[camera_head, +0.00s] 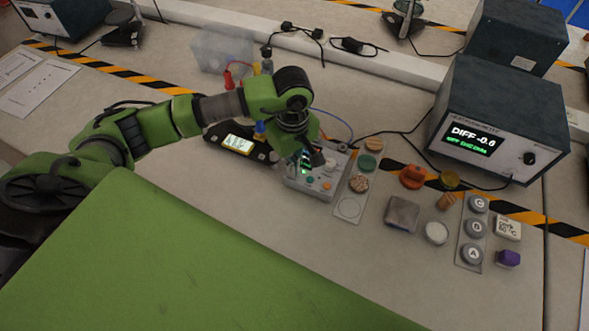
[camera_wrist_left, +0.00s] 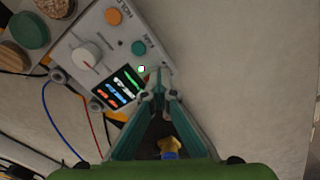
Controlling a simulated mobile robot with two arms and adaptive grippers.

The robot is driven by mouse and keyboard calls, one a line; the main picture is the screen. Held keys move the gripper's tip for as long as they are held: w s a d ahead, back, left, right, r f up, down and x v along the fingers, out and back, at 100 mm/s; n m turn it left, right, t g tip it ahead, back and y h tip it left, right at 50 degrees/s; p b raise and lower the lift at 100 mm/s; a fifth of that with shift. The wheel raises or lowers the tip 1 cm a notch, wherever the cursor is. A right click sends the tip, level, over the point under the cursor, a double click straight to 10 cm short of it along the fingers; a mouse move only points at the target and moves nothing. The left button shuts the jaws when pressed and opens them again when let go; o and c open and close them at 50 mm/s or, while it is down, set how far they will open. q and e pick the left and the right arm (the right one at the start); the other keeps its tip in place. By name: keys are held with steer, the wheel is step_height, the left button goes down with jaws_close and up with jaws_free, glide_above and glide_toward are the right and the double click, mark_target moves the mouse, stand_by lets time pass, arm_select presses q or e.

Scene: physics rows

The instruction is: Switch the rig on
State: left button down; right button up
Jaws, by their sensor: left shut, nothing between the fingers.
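The rig looks to be a grey control box (camera_head: 322,183) near the middle of the bench. In the left wrist view the box (camera_wrist_left: 112,57) shows a white knob (camera_wrist_left: 87,56), an orange button (camera_wrist_left: 113,16), a teal button (camera_wrist_left: 138,47) and a lit screen (camera_wrist_left: 118,88) with coloured bars. A small white-green light (camera_wrist_left: 141,69) glows near one corner. My left gripper (camera_head: 306,158) is shut and empty above the box. In the wrist view its fingertips (camera_wrist_left: 158,92) are at the box's edge, beside the screen; whether they touch it, I cannot tell.
A black device with a lit display (camera_head: 238,143) stands left of the box. A strip with round samples (camera_head: 349,207) lies right of it. An instrument reading DIFF -0.6 (camera_head: 500,125) stands at the right. Loose pieces and lettered discs (camera_head: 474,228) lie before it. Wires run behind the box.

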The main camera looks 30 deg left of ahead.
arm_select(q)
step_height(320, 180, up, 2)
steer(key=shift+a+p, duration=0.1)
steer(key=shift+p, duration=0.45)
steer(key=shift+r+p, duration=1.05)
steer(key=shift+r, duration=1.35)
